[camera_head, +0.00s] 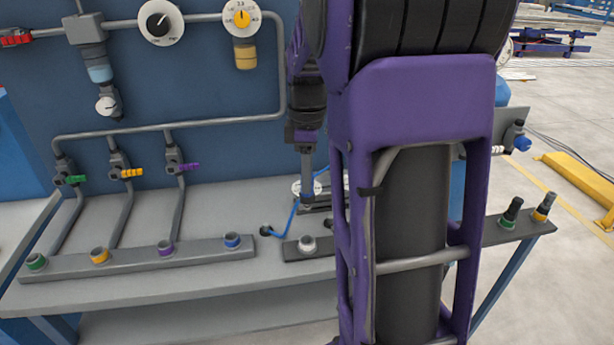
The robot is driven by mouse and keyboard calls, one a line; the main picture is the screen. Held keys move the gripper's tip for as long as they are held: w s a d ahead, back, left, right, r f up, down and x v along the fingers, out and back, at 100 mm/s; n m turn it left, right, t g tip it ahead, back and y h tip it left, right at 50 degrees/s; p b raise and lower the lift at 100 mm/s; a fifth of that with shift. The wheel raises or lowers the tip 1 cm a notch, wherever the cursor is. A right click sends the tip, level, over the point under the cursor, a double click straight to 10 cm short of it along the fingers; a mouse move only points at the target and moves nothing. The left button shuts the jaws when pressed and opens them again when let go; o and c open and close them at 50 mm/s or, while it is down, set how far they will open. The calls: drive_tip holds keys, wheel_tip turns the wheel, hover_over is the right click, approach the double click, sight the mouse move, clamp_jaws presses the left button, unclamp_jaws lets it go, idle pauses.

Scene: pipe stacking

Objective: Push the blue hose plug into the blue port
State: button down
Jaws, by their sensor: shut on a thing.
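The blue port (232,241) is the blue-ringed socket at the right end of the grey manifold bar (135,261) on the bench. My gripper (307,197) points down over the bench, right of the blue port and apart from it. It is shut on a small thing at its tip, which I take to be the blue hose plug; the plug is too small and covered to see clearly. The blue hose (291,221) runs from a dark fitting (265,230) on the bench up to my gripper tip.
Green (37,262), yellow (99,256) and purple (165,248) ports share the manifold. A short bar with a white-ringed socket (308,244) lies below my gripper. Two dark plugs (512,210) (543,207) stand at the right. My arm hides the bench's middle right. A blue panel with pipes stands behind.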

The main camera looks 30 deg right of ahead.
drive_tip(key=shift+r+p, duration=2.05)
drive_tip(key=shift+r, duration=0.75)
